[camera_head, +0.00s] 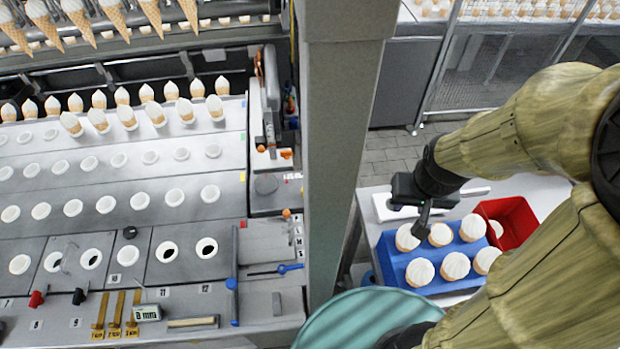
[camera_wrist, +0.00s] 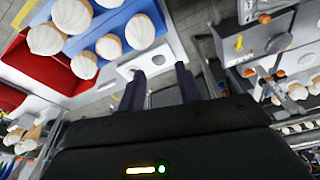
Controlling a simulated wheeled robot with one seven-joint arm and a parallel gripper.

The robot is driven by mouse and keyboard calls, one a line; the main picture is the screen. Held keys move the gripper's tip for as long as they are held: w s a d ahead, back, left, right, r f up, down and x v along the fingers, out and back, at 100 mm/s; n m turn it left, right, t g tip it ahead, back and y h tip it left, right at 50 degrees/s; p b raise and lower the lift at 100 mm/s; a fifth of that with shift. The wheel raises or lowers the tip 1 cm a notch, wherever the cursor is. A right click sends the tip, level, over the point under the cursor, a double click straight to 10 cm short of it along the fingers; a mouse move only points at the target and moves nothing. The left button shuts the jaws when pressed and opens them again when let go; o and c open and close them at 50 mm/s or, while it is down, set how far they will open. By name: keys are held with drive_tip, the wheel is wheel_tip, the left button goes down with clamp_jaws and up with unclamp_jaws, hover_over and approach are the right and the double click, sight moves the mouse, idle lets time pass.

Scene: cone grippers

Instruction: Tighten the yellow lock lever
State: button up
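A small yellow part (camera_wrist: 240,43) sits on a grey plate in the upper right of the wrist view; it may be the yellow lock lever, but it is too small to be sure. No clear yellow lock lever shows in the head view.
The blue tray (camera_head: 391,262) holds several white-topped cones, with a red bin (camera_head: 516,214) beside it. A grey post (camera_head: 337,150) stands between this table and the cone machine (camera_head: 190,240). Brass strips (camera_head: 115,312), a blue lever (camera_head: 290,268) and orange-tipped parts (camera_head: 286,154) are on the machine.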

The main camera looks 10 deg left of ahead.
drive_tip(key=shift+w, duration=0.45)
drive_tip(key=w+a+f+n+g+y+p, duration=0.1)
drive_tip(key=w+a+f, duration=0.1)
drive_tip(key=w+a, duration=0.5)
drive_tip(key=w+a+f+n+g+y+p, duration=0.1)
drive_tip(key=w+a+f+g, duration=0.1)
drive_tip(key=w+a, duration=0.5)
drive_tip(key=a, duration=0.5)
drive_tip(key=shift+a+f+n, duration=0.15)
drive_tip(key=shift+a+n, duration=0.15)
drive_tip(key=a+f+p, duration=0.1)
drive_tip(key=f, duration=0.4)
drive_tip(key=a+f+p, duration=0.1)
drive_tip(key=f+p, duration=0.1)
drive_tip(key=f, duration=0.4)
drive_tip(key=a+f+p, duration=0.1)
drive_tip(key=f+p, duration=0.1)
drive_tip(key=f, duration=0.4)
drive_tip(key=shift+s+a, duration=0.1)
drive_tip(key=shift+s, duration=0.25)
